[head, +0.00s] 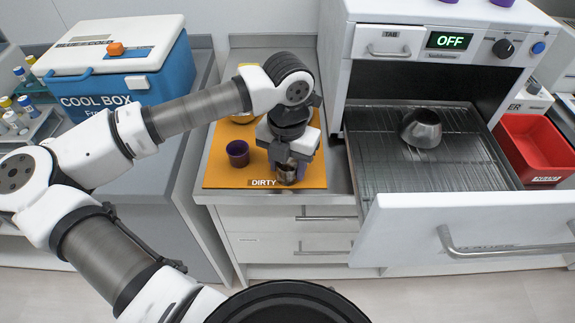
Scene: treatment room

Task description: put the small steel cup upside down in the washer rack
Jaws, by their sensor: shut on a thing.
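The small steel cup (287,175) is on the orange mat marked DIRTY, near its front edge. My gripper (288,163) points down over it and is shut on it. The cup's upper part is partly hidden by the gripper, and I cannot tell whether it touches the mat. The washer rack (385,168) is a wire rack in the pulled-out drawer at the right. A larger steel vessel (421,128) sits in the rack, tilted or upside down; I cannot tell which.
A purple cup (238,153) stands on the orange mat (225,180), left of my gripper. A yellowish item (243,118) is partly hidden behind my arm. The white drawer front (470,220) stands before the rack. A red bin (537,145) is at the right, a blue cool box (115,70) at the left.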

